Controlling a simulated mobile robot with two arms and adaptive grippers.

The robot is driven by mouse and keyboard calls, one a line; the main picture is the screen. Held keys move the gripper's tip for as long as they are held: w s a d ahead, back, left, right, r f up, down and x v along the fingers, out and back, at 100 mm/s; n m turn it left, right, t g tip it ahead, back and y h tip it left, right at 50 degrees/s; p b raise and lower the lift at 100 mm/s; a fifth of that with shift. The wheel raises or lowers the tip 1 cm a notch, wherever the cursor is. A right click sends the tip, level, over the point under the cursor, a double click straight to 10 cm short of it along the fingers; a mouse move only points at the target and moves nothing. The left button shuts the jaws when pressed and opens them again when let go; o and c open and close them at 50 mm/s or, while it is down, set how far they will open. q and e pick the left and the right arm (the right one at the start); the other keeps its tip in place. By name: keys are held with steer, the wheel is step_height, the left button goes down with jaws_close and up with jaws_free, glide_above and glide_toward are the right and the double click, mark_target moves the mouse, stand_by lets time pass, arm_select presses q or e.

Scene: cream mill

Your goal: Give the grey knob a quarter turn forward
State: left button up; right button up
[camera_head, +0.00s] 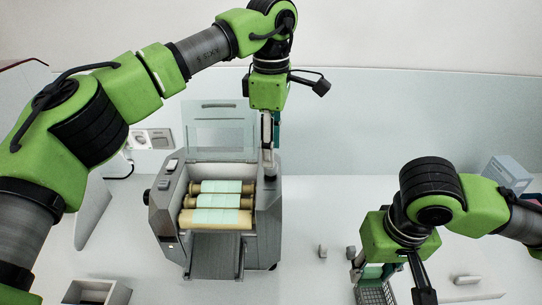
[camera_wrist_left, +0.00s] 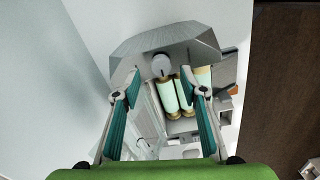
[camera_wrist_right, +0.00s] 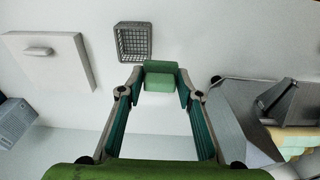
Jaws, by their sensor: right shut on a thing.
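The cream mill (camera_head: 172,225) is a grey machine with several cream and pale-green rollers in its open top. My left gripper (camera_head: 268,152) points down over the right side of the mill. Its fingers (camera_wrist_left: 162,82) are spread apart with nothing between them. My right gripper (camera_wrist_right: 160,88) is shut on a green block (camera_wrist_right: 160,70), away to the right of the mill.
A grey wire basket (camera_wrist_right: 132,42) stands near the right gripper. A white board with a handle (camera_wrist_right: 45,62) and a grey-blue box (camera_head: 508,172) are at the right. An open tray (camera_head: 96,291) is at the front left.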

arm_select(q)
step_height(320, 180, up, 8)
steer(key=shift+r, duration=0.2)
stand_by(0.3)
